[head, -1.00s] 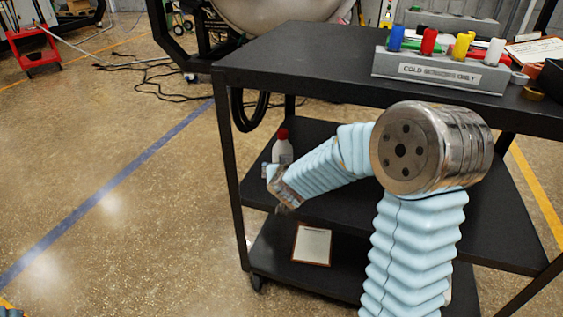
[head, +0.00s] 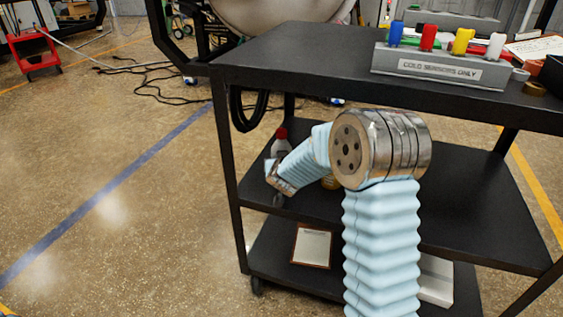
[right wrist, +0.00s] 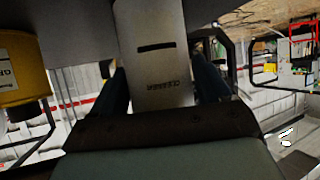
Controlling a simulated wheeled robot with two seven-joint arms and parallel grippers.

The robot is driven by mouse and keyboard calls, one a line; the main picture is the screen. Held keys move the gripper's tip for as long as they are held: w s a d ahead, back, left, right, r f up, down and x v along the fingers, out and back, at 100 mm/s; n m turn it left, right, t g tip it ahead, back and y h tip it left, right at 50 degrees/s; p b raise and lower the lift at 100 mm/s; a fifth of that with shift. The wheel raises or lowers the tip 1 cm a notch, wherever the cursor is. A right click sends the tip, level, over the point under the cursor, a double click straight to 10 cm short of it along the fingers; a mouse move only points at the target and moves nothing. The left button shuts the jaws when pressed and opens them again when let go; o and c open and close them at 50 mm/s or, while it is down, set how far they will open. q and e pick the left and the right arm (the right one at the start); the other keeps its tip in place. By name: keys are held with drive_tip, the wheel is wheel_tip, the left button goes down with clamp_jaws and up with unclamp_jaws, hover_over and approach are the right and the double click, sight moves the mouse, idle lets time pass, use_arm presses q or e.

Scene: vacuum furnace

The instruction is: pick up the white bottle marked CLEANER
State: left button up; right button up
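The white bottle marked CLEANER (head: 280,148) has a red cap and stands on the middle shelf of the black cart, near its left end. My right gripper (head: 280,182) is in front of it and hides its lower part. In the right wrist view the bottle (right wrist: 155,70) appears upside down, its lettering facing me. My right gripper's two dark fingers (right wrist: 162,92) stand apart, one along each side of the bottle. I see no clear grip on it, and contact is hard to tell. My left gripper is not in view.
A yellow container (right wrist: 22,70) stands beside the bottle on the shelf. The cart's top (head: 300,60) overhangs the shelf, with a grey marker holder (head: 440,68) on it. A clipboard (head: 312,246) lies on the lower shelf. The floor to the left is open.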

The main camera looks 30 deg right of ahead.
drive_tip(key=c, duration=1)
drive_tip(key=shift+o, duration=0.2)
